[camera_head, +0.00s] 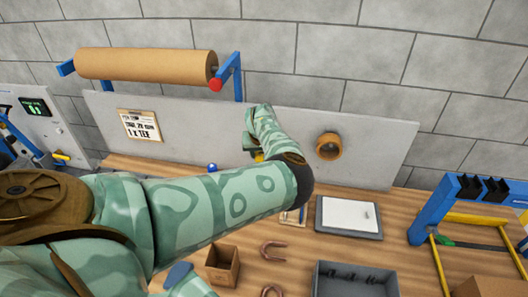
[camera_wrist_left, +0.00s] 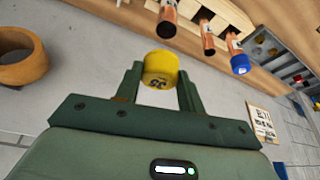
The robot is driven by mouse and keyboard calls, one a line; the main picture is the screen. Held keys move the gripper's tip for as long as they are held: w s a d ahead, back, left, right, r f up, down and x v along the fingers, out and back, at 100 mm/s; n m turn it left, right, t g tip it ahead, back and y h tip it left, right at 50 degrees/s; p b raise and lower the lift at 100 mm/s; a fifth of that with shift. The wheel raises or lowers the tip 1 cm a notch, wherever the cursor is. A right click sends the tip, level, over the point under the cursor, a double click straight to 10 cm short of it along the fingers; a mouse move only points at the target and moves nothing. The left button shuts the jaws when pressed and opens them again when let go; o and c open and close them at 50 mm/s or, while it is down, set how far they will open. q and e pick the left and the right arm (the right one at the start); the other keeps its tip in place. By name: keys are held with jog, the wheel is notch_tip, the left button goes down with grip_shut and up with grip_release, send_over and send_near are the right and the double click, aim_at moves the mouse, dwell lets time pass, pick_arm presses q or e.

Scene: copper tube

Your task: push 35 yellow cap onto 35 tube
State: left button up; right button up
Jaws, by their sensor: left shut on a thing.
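My left gripper (camera_wrist_left: 158,78) is shut on the yellow cap (camera_wrist_left: 158,66), which carries a dark "35" that appears upside down in the left wrist view. A copper tube (camera_wrist_left: 167,22) in a wooden rack (camera_wrist_left: 225,12) lies just beyond the cap, with a visible gap between them. A second copper tube (camera_wrist_left: 207,38) is beside it, and a third tube wears a blue cap (camera_wrist_left: 240,64). The tube markings are too small to read. In the head view my left gripper (camera_head: 252,146) is above the back of the bench, and my forearm hides most of the rack.
A grey board (camera_head: 385,160) with a brown ring (camera_head: 328,146) and a clipboard (camera_head: 139,125) stands behind the bench. A tray (camera_head: 348,216), wooden box (camera_head: 222,265), grey bin (camera_head: 325,284) and copper bends (camera_head: 272,247) lie in front. A blue frame (camera_head: 432,210) stands right.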

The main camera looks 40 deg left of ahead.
pick_arm(q)
jog(key=shift+s+a, duration=0.1)
jog(key=shift+a, duration=0.1)
jog(key=shift+d+r, duration=0.1)
jog(key=shift+d, duration=0.05)
jog(key=shift+p, duration=0.55)
notch_tip(320, 180, down, 6)
jog(key=b, duration=0.3)
jog(key=shift+b, duration=0.35)
pick_arm(e)
notch_tip(320, 180, down, 3)
jog(key=shift+s+a+r, duration=0.15)
jog(key=shift+r, duration=0.05)
jog(key=shift+a, duration=0.15)
pick_arm(q)
jog(key=shift+p, duration=0.85)
pick_arm(e)
jog(key=shift+r, duration=0.85)
pick_arm(q)
jog(key=shift+f+b, duration=1.2)
jog(key=shift+f, duration=0.65)
pick_arm(e)
jog(key=shift+f, duration=1.2)
